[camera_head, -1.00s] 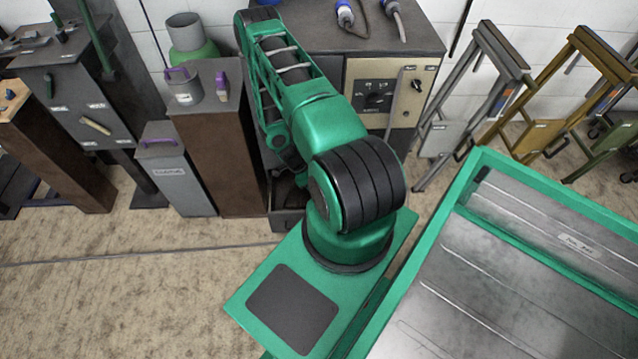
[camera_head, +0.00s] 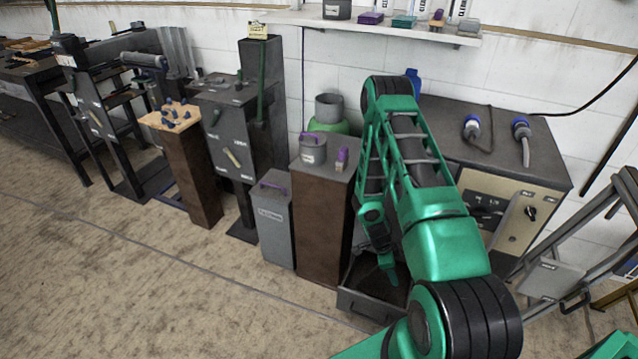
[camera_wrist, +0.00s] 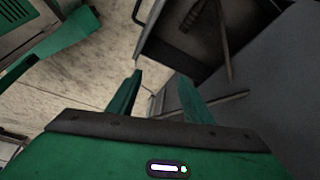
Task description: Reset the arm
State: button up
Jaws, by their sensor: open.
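My green arm (camera_head: 430,215) with black joints reaches forward from the bottom right of the head view toward the grey cabinet. Beyond the fingers are the pale floor (camera_wrist: 85,72) and a dark box-like piece (camera_wrist: 180,35) with a bar handle.
An open drawer (camera_head: 362,303) juts out low beneath my arm. A brown pedestal (camera_head: 322,225) and a grey canister (camera_head: 275,222) stand left of it. The cabinet's beige panel (camera_head: 500,212) has a dark switch. A shelf (camera_head: 370,27) hangs above. The floor at front left is clear.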

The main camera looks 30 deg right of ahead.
notch_tip(320, 180, up, 30)
jog(key=r+n, duration=0.1)
jog(key=n, duration=0.6)
jog(key=s+a+r+n+t+y, duration=0.1)
jog(key=s+a+r+n+y, duration=0.1)
jog(key=s+a+r+n, duration=0.3)
jog(key=s+a+r+n+t+y, duration=0.1)
jog(key=s+a+r+n, duration=0.4)
jog(key=s+r, duration=0.8)
jog(key=a+r+y, duration=0.1)
jog(key=a+r, duration=0.1)
jog(key=a, duration=0.1)
jog(key=shift+s+r, duration=0.2)
jog(key=shift+s, duration=0.05)
jog(key=shift+w+f, duration=0.25)
jog(key=shift+w, duration=0.35)
